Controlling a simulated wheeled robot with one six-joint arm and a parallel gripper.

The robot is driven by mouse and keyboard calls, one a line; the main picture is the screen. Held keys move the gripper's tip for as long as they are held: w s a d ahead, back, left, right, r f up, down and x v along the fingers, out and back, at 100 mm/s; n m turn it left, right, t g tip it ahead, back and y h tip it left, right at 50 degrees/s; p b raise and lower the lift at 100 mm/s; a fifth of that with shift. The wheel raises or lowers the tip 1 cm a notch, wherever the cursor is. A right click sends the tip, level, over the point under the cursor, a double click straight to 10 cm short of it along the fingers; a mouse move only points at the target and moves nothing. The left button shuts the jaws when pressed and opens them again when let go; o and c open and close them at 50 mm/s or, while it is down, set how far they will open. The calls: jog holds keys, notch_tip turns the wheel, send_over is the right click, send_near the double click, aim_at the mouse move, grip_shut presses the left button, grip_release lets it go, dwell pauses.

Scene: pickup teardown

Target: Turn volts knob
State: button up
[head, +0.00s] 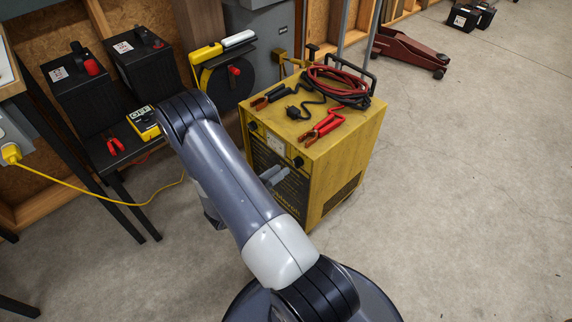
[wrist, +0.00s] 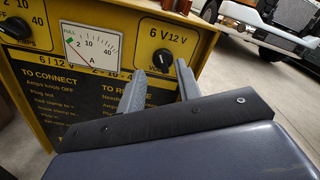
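The yellow battery charger (head: 340,152) stands on the floor, its dark front panel facing me. Its black volts knob (wrist: 163,58), marked 6 V and 12 V, is at the panel's upper right; it also shows in the head view (head: 298,162). My gripper (wrist: 160,68) is open, with its two grey fingers apart. The fingertips point at the panel, one on each side of the volts knob in the wrist view. I see no contact with the knob. In the head view my gripper (head: 274,174) is just in front of the panel, left of and below the knob.
The amps knob (wrist: 14,28) and the meter (wrist: 92,46) are left of the volts knob. Cables and red clamps (head: 322,128) lie on the charger's top. Black batteries (head: 142,62) stand on a bench at left.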

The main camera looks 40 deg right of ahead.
aim_at(297, 163)
jog(key=a, duration=0.5)
jog(key=shift+s+a+p, duration=0.25)
jog(key=shift+a+p, duration=0.1)
jog(key=shift+a, duration=0.05)
jog(key=d+b, duration=0.2)
jog(key=d, duration=0.9)
jog(key=shift+w, duration=0.45)
jog(key=shift+a, duration=0.15)
